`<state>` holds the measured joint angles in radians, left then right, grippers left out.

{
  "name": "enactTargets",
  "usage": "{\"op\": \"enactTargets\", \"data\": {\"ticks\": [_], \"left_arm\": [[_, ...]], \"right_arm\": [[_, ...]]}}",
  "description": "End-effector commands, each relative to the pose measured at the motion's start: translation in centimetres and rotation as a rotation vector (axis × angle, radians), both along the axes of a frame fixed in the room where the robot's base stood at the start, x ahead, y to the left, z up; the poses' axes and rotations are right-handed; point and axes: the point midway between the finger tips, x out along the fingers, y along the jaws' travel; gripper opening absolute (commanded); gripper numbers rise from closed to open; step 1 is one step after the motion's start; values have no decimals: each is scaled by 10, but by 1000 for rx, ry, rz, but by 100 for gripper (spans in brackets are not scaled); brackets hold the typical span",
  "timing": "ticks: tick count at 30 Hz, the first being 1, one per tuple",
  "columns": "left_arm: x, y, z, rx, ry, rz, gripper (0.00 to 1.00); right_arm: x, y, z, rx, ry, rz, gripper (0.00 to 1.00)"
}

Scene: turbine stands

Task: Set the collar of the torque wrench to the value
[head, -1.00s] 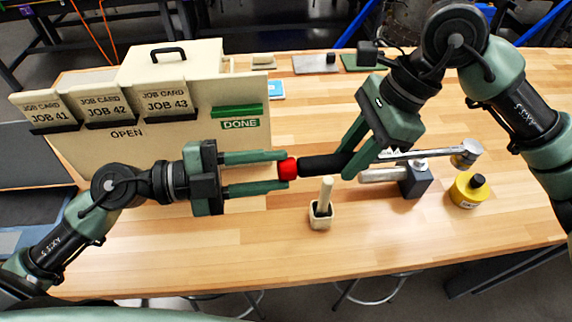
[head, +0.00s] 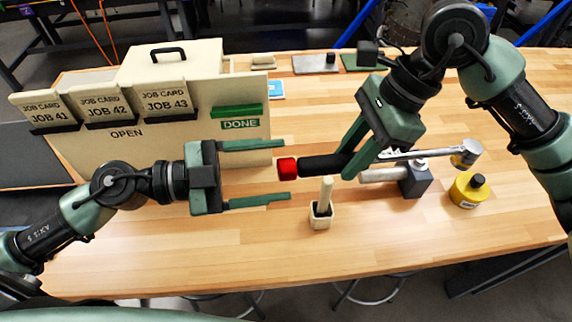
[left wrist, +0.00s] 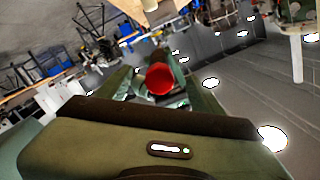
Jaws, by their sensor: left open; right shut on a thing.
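The torque wrench has a black handle (head: 322,163), a red collar (head: 287,169) at its left end and a metal head (head: 465,153) at its right end. My right gripper (head: 352,165) is shut on the wrench handle and holds it level above the table. My left gripper (head: 289,171) is open, its two fingers above and below the collar's left side, apart from it. In the left wrist view the red collar (left wrist: 159,79) shows end-on between the open fingers. No value marks on the collar can be read.
A board with job cards (head: 110,108) and a green DONE slot (head: 238,117) stands at the back left. A small cup with a stick (head: 321,214) stands below the wrench. The table front is clear.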

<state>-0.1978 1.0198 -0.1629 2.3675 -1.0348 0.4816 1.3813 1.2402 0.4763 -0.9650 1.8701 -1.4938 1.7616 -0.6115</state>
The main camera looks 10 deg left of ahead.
Motion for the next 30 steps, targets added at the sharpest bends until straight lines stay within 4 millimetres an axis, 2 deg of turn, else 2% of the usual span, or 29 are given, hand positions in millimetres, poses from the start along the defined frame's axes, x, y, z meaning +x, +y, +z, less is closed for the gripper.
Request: {"op": "enactTargets", "data": {"ticks": [5, 21, 30], "left_arm": [[-2, 6, 0, 0, 4, 1, 66], [-17, 41, 2, 0, 3, 1, 66], [-19, 46, 3, 0, -1, 0, 66]], "right_arm": [[0, 0, 1, 2, -2, 0, 0], [0, 0, 1, 2, -2, 0, 0], [0, 0, 1, 2, -3, 0, 0]]}}
